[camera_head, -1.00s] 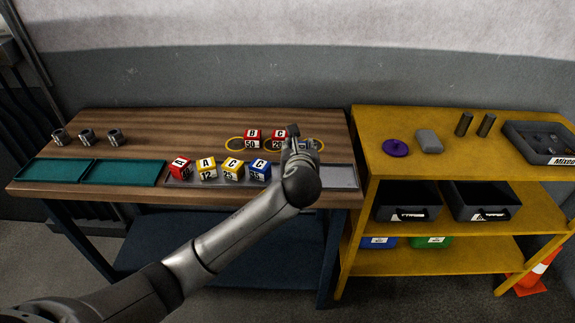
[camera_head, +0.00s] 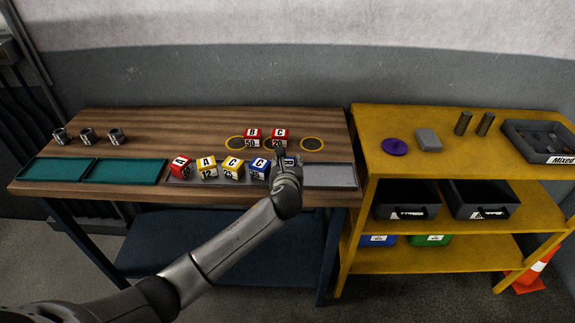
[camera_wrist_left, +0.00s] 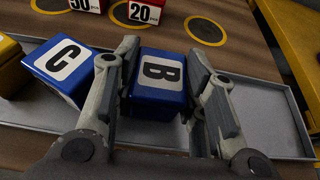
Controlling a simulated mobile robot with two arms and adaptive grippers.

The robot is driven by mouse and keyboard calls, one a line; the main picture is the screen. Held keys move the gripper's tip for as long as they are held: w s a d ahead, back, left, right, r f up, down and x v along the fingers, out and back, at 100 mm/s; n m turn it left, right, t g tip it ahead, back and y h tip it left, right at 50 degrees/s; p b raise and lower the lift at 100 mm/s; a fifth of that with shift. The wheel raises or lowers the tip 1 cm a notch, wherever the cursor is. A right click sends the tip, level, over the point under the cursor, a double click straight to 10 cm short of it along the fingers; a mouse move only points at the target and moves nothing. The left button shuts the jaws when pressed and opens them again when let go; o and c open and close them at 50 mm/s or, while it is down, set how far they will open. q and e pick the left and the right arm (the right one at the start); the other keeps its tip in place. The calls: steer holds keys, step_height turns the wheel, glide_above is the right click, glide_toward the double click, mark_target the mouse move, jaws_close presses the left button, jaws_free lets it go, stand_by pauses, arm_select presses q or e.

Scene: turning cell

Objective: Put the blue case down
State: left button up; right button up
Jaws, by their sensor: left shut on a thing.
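My left gripper (camera_head: 287,157) is shut on a blue case marked B (camera_wrist_left: 160,82), with one finger on each side of it. In the head view the gripper hides most of that case. The case is over the grey tray (camera_head: 330,176) at the table's front edge, to the right of a blue case marked C (camera_head: 259,169). In the left wrist view that C case (camera_wrist_left: 64,68) stands tilted beside my left finger. I cannot tell whether the held case touches the tray. My right gripper is not in view.
Red, yellow and other cases (camera_head: 207,169) fill the tray's left part; its right end is bare. Two red cases (camera_head: 252,138) stand at yellow rings behind. The right ring (camera_head: 312,144) is empty. Teal trays (camera_head: 124,171) lie left; a yellow shelf (camera_head: 450,165) stands right.

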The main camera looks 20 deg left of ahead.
arm_select(q)
steer(key=shift+f, duration=0.1)
steer(key=o, duration=0.8)
steer(key=shift+o, duration=0.2)
steer(key=shift+s+r, duration=0.15)
steer(key=shift+r, duration=0.05)
steer(key=v, duration=1.1)
steer(key=shift+s+d, duration=0.2)
steer(key=shift+s, duration=0.15)
